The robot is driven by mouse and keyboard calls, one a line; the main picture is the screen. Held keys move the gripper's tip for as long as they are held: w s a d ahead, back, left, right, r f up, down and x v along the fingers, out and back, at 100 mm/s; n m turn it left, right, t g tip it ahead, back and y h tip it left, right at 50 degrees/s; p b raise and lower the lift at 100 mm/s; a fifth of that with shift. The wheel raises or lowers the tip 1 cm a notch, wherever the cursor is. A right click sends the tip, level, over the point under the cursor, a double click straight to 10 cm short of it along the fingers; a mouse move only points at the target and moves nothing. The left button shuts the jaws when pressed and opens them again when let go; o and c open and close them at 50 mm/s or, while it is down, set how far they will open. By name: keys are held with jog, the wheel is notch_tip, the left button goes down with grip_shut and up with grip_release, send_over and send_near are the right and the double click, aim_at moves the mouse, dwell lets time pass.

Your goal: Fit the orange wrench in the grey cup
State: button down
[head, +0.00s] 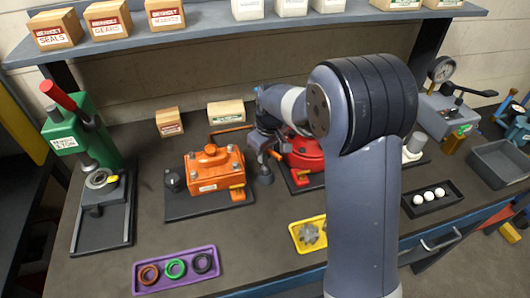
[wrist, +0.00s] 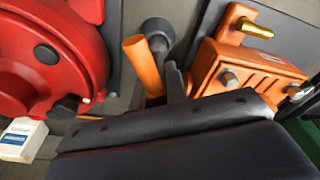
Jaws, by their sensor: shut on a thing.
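My gripper (head: 267,158) is low between the orange motor (head: 212,168) and the red motor (head: 306,152). It is shut on the orange wrench (wrist: 143,66), whose orange shaft stands up tilted beside a grey finger in the wrist view. The gripper body hides the wrench's lower part there. A dark grey round piece, seemingly the grey cup (wrist: 158,30), shows just beyond the wrench in the wrist view. The two overlap there, and I cannot tell whether they touch. In the head view my arm and gripper cover most of this spot.
The red motor (wrist: 48,50) and orange motor (wrist: 250,70) flank the gripper closely in the wrist view. A purple tray (head: 176,270) of rings and a yellow tray (head: 308,235) lie near the front edge. A green press (head: 80,140) stands left.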

jog(key=shift+f+b, duration=0.9)
jog(key=shift+f, duration=0.4)
jog(key=c, duration=1.3)
grip_release()
jog(key=shift+r+p, duration=2.15)
jog(key=shift+r, duration=0.9)
jog(key=r, duration=0.3)
jog(key=r+b, duration=0.1)
jog(key=r, duration=0.3)
jog(key=s+d+r, duration=0.1)
jog(key=r, duration=0.2)
jog(key=shift+r+b, duration=0.35)
jog(key=shift+b, duration=0.05)
